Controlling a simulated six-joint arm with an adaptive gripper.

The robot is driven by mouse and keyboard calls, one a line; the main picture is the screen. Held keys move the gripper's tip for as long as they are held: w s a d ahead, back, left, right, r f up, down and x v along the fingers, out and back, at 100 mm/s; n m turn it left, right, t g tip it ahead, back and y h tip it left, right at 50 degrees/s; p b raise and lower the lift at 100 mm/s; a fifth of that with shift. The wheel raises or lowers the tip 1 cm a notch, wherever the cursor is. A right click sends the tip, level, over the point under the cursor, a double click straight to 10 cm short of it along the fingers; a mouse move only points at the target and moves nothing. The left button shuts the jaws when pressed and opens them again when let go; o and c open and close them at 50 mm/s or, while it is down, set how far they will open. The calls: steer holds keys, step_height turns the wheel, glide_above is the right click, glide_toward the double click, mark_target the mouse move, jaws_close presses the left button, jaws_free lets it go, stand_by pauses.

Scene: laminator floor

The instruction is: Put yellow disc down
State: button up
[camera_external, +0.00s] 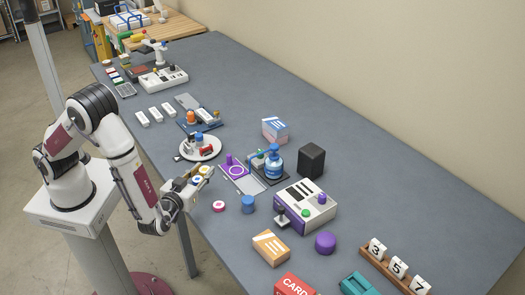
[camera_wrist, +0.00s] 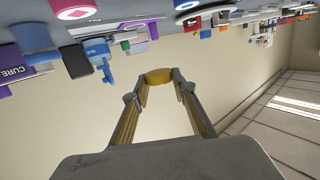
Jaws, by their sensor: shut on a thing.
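The yellow disc (camera_wrist: 159,75) is pinched between the fingertips of my gripper (camera_wrist: 160,82) in the wrist view, which looks upside down. In the external view my gripper (camera_external: 203,174) is at the left edge of the grey table, and the yellow disc (camera_external: 204,169) shows small between the fingers. The disc appears raised above the tabletop; its exact height is hard to tell. A white-topped disc with a blue centre (camera_external: 197,180) shows close by the fingers, partly covered by them.
A pink disc (camera_external: 218,206) and a blue cylinder (camera_external: 248,204) stand to the right of my gripper. A round white plate with small items (camera_external: 200,150) lies behind it. A purple-marked plate (camera_external: 238,176) and a white-purple machine (camera_external: 305,205) lie further right.

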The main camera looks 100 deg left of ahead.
glide_above(206, 198)
steer(key=shift+f, duration=2.9)
steer(key=shift+f, duration=1.85)
steer(key=shift+f, duration=0.2)
steer(key=o, duration=0.8)
steer(key=shift+o, duration=0.2)
steer(key=shift+d, duration=0.15)
steer(key=shift+v, duration=3.8)
steer(key=shift+r, duration=0.15)
